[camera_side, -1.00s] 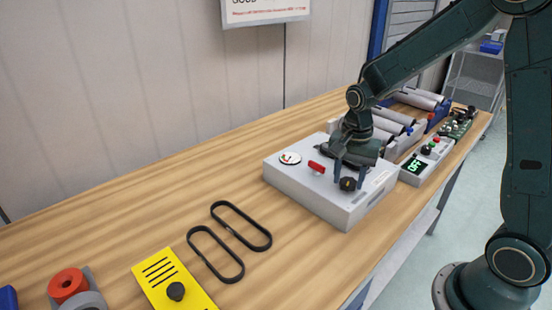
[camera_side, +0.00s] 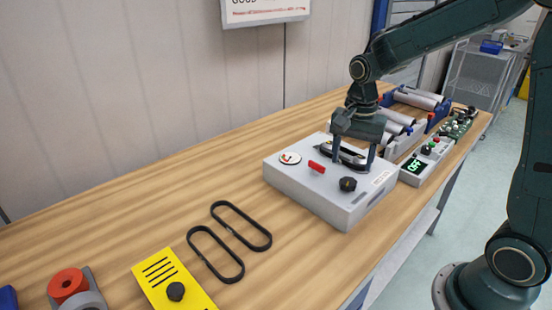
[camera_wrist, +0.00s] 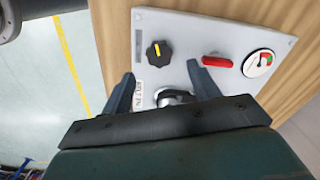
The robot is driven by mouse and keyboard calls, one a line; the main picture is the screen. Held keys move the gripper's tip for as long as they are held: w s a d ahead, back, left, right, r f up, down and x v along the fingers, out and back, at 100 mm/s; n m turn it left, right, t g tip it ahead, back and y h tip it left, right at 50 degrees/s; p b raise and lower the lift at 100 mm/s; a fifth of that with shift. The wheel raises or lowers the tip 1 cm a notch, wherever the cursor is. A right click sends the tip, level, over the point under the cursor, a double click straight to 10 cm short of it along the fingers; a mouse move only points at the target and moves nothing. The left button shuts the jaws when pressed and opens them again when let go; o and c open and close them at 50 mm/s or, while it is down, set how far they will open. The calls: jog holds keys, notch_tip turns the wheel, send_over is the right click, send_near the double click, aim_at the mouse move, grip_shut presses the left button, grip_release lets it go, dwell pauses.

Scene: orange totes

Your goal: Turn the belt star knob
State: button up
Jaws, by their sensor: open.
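The black star knob (camera_side: 348,184) sits on the front of a light grey box (camera_side: 330,210), near its right corner. In the wrist view the knob (camera_wrist: 158,52) shows a yellow mark pointing away from the gripper. My gripper (camera_side: 353,164) is open and empty, above the box and behind the knob, apart from it. In the wrist view its fingertips (camera_wrist: 160,77) are spread on the near side of the knob.
The box also carries a red lever (camera_side: 317,166) and a round dial (camera_side: 290,158). Two loose black belts (camera_side: 240,225) lie on the table. A control box reading OFF (camera_side: 414,166) and rollers (camera_side: 417,98) stand to the right.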

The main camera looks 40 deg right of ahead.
aim_at(350, 184)
notch_tip(350, 184, up, 8)
dwell(0.4)
jog(key=shift+r, duration=0.1)
jog(key=s+a+r+n+t, duration=0.1)
jog(key=s+a+n+t, duration=0.1)
jog(key=s+n, duration=0.5)
jog(key=s+a+r+n+t, duration=0.1)
jog(key=s+a+n+t, duration=0.2)
jog(key=s+n, duration=0.4)
jog(key=shift+s+a+r+t, duration=0.15)
jog(key=shift+s+a+t, duration=0.25)
jog(key=shift+s, duration=1.25)
jog(key=shift+w+a, duration=0.1)
jog(key=shift+w, duration=0.05)
